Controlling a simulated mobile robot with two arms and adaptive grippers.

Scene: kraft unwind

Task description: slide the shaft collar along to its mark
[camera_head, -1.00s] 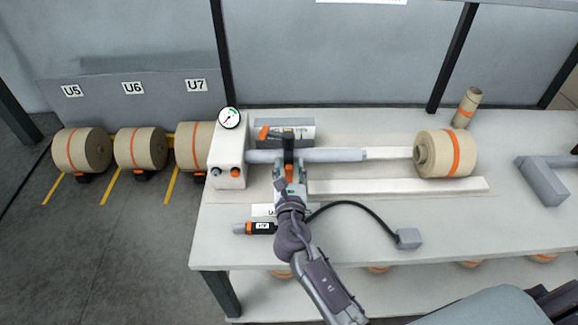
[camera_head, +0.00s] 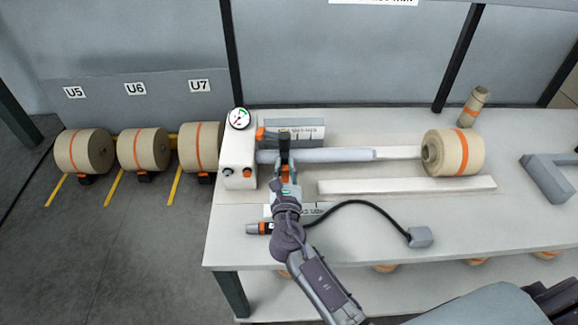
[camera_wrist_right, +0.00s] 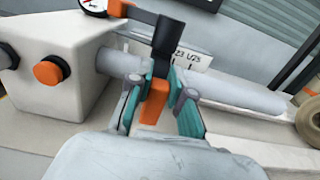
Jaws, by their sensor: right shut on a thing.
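In the wrist view the label (camera_wrist_right: 190,58) shows tick lines. My left gripper is out of view.
A kraft roll (camera_head: 453,153) sits right of the shaft's end. A white rail (camera_head: 405,186) lies in front. A black cable runs to a grey box (camera_head: 420,237). A gauge (camera_head: 239,118) tops the housing.

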